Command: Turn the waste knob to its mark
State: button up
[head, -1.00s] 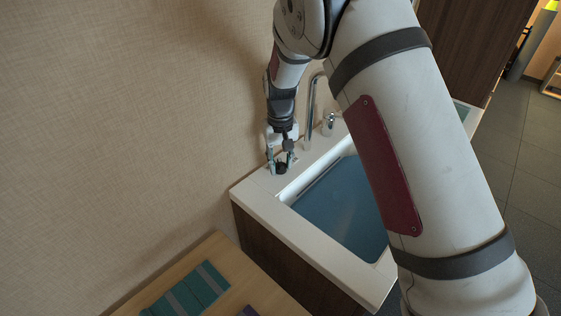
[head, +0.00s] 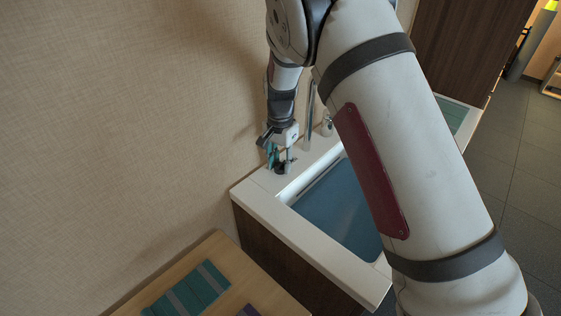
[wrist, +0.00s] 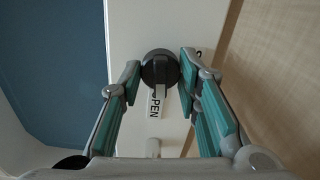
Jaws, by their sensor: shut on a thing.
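The waste knob (wrist: 160,68) is a dark round knob with a raised bar across it, on the pale sink ledge. In the wrist view a white label reading "OPEN" (wrist: 157,102) lies beside it. My gripper (wrist: 160,65) points down with its two teal-padded fingers on either side of the knob, shut on it. In the head view my gripper (head: 281,162) is at the ledge's back corner by the wall, and the knob (head: 281,169) is small and partly hidden by the fingers.
The sink basin (head: 341,208) with a blue bottom lies right of the knob. A tall metal tap (head: 309,115) and a small fitting (head: 327,122) stand behind. The beige wall (head: 120,130) is close on the left. A wooden table with teal pieces (head: 187,290) is in front.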

aim_at(280, 162)
jog(key=shift+a+m, duration=0.1)
jog(key=shift+m, duration=0.5)
jog(key=o, duration=1.2)
jog(key=shift+c, duration=0.2)
notch_tip(280, 162, up, 12)
